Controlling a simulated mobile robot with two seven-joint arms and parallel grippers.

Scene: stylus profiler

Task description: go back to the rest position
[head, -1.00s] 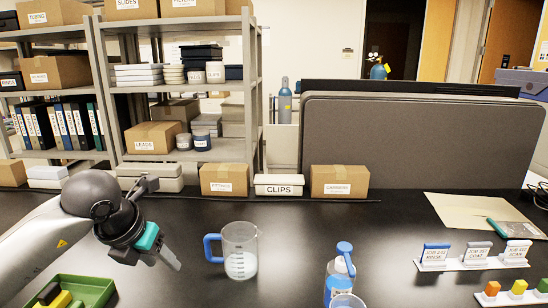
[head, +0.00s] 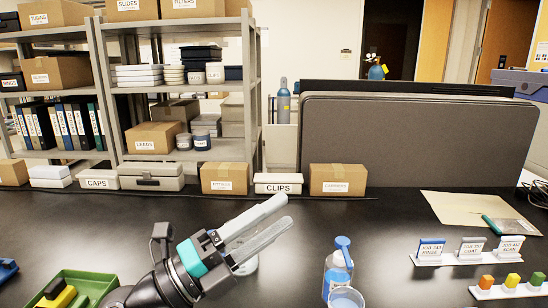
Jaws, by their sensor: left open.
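My left gripper (head: 287,211) is in the lower middle of the head view, above the black bench. Its two pale fingers point up and to the right with a gap between them. It is open, and I see nothing held between the fingers. A clear beaker (head: 250,265) is mostly hidden behind the gripper; only a small part of its lower right side shows. My right gripper is not in view.
A blue-capped wash bottle (head: 338,272) and a clear cup (head: 346,298) stand right of the gripper. A green tray (head: 100,283) with blocks is at lower left. Card stands (head: 470,257) are at right. Boxes and a grey screen (head: 410,145) line the back.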

